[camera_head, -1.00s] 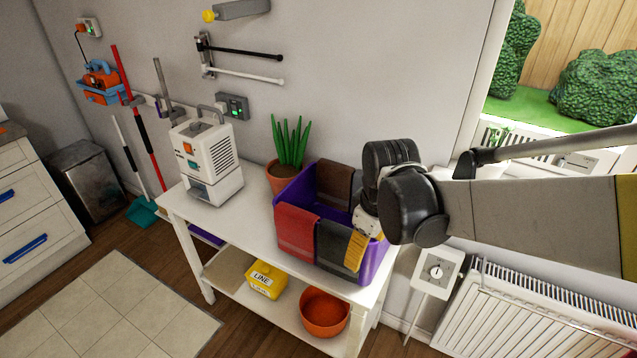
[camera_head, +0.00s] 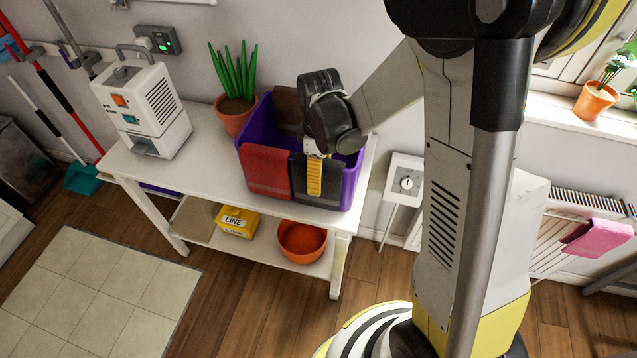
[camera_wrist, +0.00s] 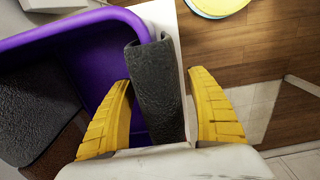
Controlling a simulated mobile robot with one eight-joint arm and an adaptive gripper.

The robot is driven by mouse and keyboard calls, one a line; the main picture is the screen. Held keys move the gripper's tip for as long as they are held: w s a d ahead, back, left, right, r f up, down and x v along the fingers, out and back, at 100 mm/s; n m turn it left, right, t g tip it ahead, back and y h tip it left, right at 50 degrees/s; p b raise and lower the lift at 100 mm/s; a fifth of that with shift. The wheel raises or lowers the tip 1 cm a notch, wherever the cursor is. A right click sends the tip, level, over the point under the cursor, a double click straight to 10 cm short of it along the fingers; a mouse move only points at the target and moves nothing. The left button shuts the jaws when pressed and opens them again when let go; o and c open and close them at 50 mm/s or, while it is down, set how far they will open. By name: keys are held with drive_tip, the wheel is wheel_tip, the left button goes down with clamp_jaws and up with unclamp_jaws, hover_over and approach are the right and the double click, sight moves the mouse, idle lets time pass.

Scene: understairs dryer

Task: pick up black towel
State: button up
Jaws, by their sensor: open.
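The black towel (camera_head: 327,190) hangs over the front rim of the purple bin (camera_head: 350,187), at the right. In the wrist view the towel (camera_wrist: 156,90) shows as a dark folded strip across the bin's rim (camera_wrist: 60,35). My gripper (camera_wrist: 162,105) is open, with one yellow finger on each side of the towel. The left finger is over the inside of the bin, the right one outside it. No finger visibly presses on the towel. In the head view my gripper (camera_head: 315,170) is at the towel's top edge, and one finger covers part of it.
A red towel (camera_head: 267,171) hangs left of the black one, and a brown towel (camera_head: 287,107) at the back rim. A potted plant (camera_head: 237,102) and a white machine (camera_head: 145,105) stand on the white table (camera_head: 200,155). An orange bowl (camera_head: 303,241) is below.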

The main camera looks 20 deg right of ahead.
wheel_tip(320, 180, down, 3)
drive_tip(key=shift+w+a+f+b, duration=0.1)
drive_tip(key=shift+a+f+b, duration=0.1)
drive_tip(key=shift+b, duration=0.3)
drive_tip(key=c, duration=1.3)
wheel_tip(320, 180, up, 28)
drive_tip(key=p, duration=0.9)
drive_tip(key=shift+p, duration=0.35)
